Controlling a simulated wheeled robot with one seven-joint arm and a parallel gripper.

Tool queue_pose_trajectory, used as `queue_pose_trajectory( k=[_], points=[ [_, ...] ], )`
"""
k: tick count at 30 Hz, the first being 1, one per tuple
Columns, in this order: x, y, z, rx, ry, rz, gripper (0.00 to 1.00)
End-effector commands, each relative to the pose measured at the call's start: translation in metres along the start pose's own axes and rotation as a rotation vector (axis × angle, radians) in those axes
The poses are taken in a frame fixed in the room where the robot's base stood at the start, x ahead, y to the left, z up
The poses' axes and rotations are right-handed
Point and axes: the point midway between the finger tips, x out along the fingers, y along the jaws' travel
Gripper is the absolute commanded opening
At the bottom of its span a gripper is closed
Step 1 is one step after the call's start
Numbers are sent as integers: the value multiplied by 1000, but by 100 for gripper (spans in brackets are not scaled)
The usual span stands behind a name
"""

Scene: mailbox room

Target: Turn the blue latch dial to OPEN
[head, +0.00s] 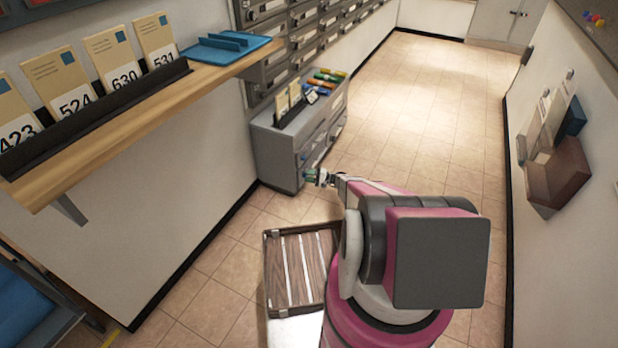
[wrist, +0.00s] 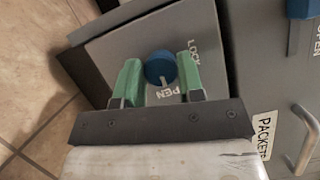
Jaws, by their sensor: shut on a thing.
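The blue latch dial (wrist: 160,67) is round and sits on a grey panel in the wrist view. The lettering LOCK (wrist: 194,55) is at its upper right, and partly covered lettering ending in PEN (wrist: 168,92) is below it. A small pale mark on the dial points down toward the PEN lettering. My gripper (wrist: 160,77) has green fingertips on both sides of the dial and is shut on it. In the head view my gripper (head: 320,178) is at the grey cabinet's front, and the dial cannot be made out there.
The grey cabinet (head: 272,155) stands against the left wall with colored items on top. A second blue part (wrist: 300,8) and a PACKETS label (wrist: 264,135) are right of the dial.

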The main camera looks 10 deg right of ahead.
Motion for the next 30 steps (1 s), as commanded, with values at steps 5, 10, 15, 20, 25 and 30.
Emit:
queue_pose_trajectory(
  k=[5, 10, 15, 20, 25, 30],
  points=[
    [0, 1, -1, 14, 2, -4, 12],
    [0, 1, -1, 15, 3, -5, 12],
    [0, 1, -1, 14, 3, -4, 42],
    [0, 0, -1, 14, 2, -5, 61],
    [0, 0, 0, 13, 1, -5, 61],
    [-11, 0, -1, 13, 2, -5, 61]
  ],
)
